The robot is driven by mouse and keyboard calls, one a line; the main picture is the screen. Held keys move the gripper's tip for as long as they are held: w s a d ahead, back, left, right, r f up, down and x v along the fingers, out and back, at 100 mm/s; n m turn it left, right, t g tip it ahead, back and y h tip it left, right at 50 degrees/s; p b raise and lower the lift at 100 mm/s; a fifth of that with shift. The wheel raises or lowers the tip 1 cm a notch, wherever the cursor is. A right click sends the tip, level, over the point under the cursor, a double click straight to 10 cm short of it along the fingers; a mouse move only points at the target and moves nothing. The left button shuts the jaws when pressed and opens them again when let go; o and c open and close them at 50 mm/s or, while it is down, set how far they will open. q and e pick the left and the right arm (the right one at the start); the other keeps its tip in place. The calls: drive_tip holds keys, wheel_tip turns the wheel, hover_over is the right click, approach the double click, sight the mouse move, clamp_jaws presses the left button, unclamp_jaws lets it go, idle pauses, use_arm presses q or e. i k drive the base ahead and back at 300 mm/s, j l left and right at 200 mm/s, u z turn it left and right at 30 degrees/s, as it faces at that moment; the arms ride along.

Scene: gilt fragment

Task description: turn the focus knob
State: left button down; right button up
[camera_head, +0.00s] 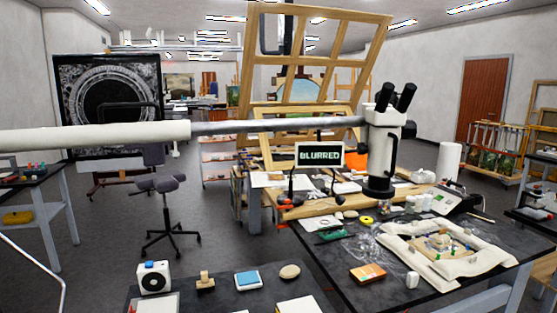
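A small dark screen in a light frame (320,155), left of the microscope, reads "BLURRED" in green letters. A pale, gilt-coloured fragment (440,243) lies on a cream padded cushion (405,248) at the table's right. Neither of my grippers shows in this view.
A long white and grey bar (250,127) crosses from the left edge to the microscope. The dark table (330,270) holds an orange box (367,273) and small tools. A nearer dark surface holds a white device (154,277) and a blue pad (248,279). A stool (165,205) stands left.

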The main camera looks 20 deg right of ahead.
sight(408, 131)
drive_tip(key=l, duration=0.95)
drive_tip(key=l+z, duration=0.1)
drive_tip(key=l, duration=0.85)
drive_tip(key=i+l, duration=0.15)
drive_tip(key=l, duration=1.7)
drive_tip(key=z, duration=0.05)
